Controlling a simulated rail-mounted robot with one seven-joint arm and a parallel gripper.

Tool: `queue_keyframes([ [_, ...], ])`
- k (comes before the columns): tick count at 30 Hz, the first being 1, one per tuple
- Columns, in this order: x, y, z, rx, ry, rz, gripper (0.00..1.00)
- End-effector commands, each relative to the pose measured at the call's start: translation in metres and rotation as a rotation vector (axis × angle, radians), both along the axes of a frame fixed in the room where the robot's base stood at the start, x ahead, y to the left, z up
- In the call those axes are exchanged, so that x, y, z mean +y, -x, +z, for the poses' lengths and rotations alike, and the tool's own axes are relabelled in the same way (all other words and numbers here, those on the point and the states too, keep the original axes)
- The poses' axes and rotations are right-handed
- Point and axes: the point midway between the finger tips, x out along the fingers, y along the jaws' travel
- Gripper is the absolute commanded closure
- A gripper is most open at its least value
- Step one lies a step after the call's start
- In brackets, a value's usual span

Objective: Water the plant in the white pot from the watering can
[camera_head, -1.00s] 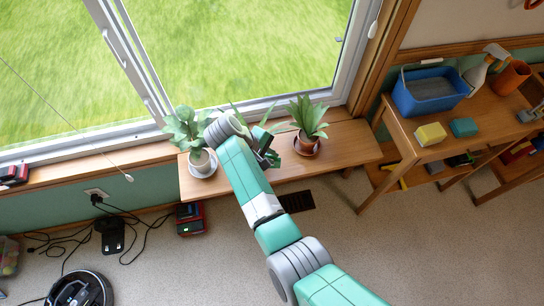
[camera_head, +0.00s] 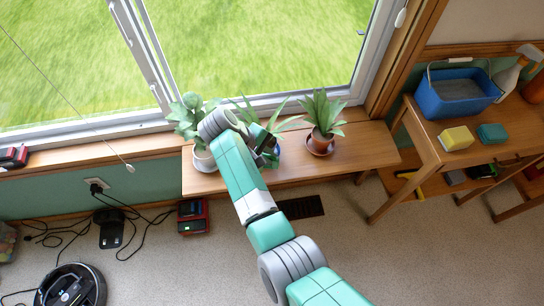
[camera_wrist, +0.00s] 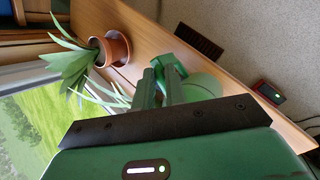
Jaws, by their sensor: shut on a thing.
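The plant (camera_head: 188,113) in the white pot (camera_head: 203,161) stands at the left end of the wooden bench in the head view, partly behind my arm. My gripper (camera_head: 268,148) is over the middle of the bench, to the right of the white pot. In the wrist view my gripper (camera_wrist: 160,84) is shut on a green thing (camera_wrist: 198,84), which appears to be the watering can. Most of it is hidden by my fingers and wrist, so its spout and tilt cannot be made out. In the head view my arm hides most of it.
A plant in a terracotta pot (camera_head: 322,142) stands right of my gripper. Another leafy plant (camera_head: 284,123) is partly hidden beside the gripper. A side table at right holds a blue tub (camera_head: 456,98) and sponges. A robot vacuum (camera_head: 72,288) and cables lie on the floor.

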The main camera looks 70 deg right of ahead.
Motion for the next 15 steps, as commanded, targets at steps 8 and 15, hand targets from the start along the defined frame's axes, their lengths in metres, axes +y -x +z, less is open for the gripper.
queue_keyframes([
  [8, 0.0012, -0.0098, -0.0101, -0.001, 0.001, 0.001, 1.0],
  [15, 0.0013, -0.0112, -0.0096, -0.001, 0.001, 0.001, 1.0],
])
